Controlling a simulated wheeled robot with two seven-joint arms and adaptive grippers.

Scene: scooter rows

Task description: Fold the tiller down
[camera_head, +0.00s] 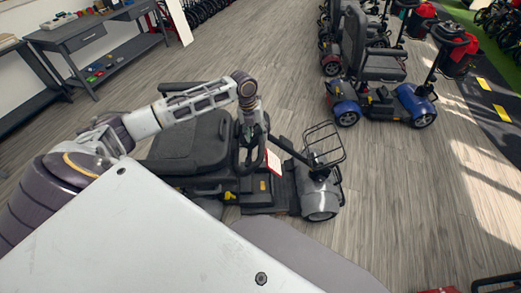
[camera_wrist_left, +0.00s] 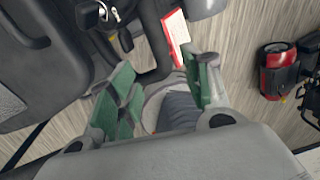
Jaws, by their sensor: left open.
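The grey scooter stands in the middle of the head view, its black seat (camera_head: 190,145) left and its front wheel cover (camera_head: 320,198) right. Its dark tiller (camera_head: 292,152) leans from the front toward the seat, with a black loop handle and a red-and-white tag (camera_head: 273,162). My left gripper (camera_head: 250,132) hangs at the handle end of the tiller. In the left wrist view, my left gripper (camera_wrist_left: 163,95) is open with green pads, and the black handle loop (camera_wrist_left: 155,45) lies just beyond the fingertips. Contact cannot be told. My right gripper is not in view.
A wire basket (camera_head: 325,145) sits at the scooter's front. A blue scooter (camera_head: 347,108) stands at the back right in a row with others. A dark workbench (camera_head: 85,38) is at the back left. The wood floor (camera_head: 410,190) right of the grey scooter is clear.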

